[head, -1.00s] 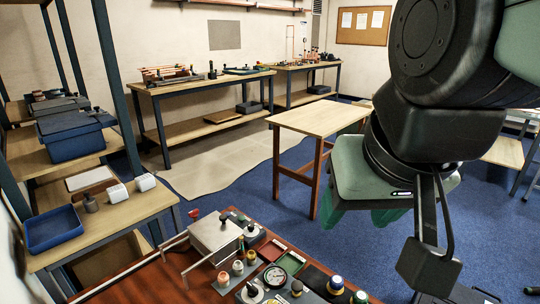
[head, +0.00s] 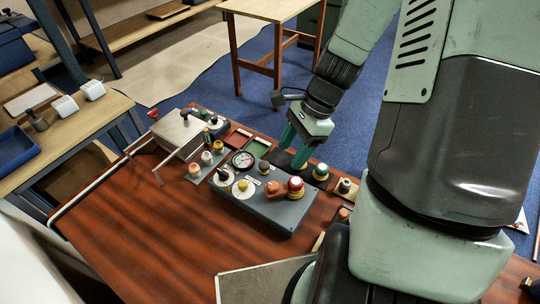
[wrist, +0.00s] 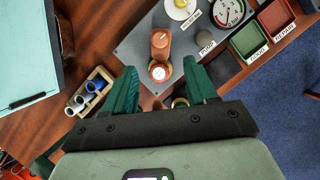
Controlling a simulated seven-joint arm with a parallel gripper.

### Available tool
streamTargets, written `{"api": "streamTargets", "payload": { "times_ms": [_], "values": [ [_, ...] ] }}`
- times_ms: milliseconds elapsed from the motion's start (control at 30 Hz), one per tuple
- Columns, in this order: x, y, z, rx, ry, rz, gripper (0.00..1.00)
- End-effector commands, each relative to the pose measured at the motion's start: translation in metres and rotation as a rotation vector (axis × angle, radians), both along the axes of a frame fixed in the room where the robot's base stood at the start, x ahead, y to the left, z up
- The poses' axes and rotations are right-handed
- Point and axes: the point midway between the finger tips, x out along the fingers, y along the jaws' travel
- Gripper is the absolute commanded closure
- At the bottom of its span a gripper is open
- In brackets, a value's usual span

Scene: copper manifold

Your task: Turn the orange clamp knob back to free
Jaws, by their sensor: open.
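The orange clamp knob (head: 274,188) stands on the grey panel (head: 250,205), next to a red ring-shaped part with a pale top (head: 296,184). In the wrist view the orange knob (wrist: 160,42) lies just beyond the fingertips, its pointer-like body running toward the red ring part (wrist: 159,72). My gripper (head: 295,147) has its green fingers pointing down, behind the panel in the head view. In the wrist view my gripper (wrist: 159,66) is open, with a fingertip on each side of the red ring part. I cannot tell whether the fingers touch anything.
A wooden holder with blue and white cylinders (wrist: 89,91) is left.

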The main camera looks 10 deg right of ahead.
Motion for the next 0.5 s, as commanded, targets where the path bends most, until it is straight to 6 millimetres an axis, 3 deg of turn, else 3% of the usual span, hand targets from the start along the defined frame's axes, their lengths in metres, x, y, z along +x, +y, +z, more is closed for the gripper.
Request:
{"api": "streamTargets", "payload": {
  "times_ms": [167, 500],
  "values": [
    [-0.002, 0.006, -0.017, 0.005, 0.008, -0.008, 0.43],
    [-0.007, 0.031, -0.075, 0.006, 0.009, -0.005, 0.43]
  ]
}}
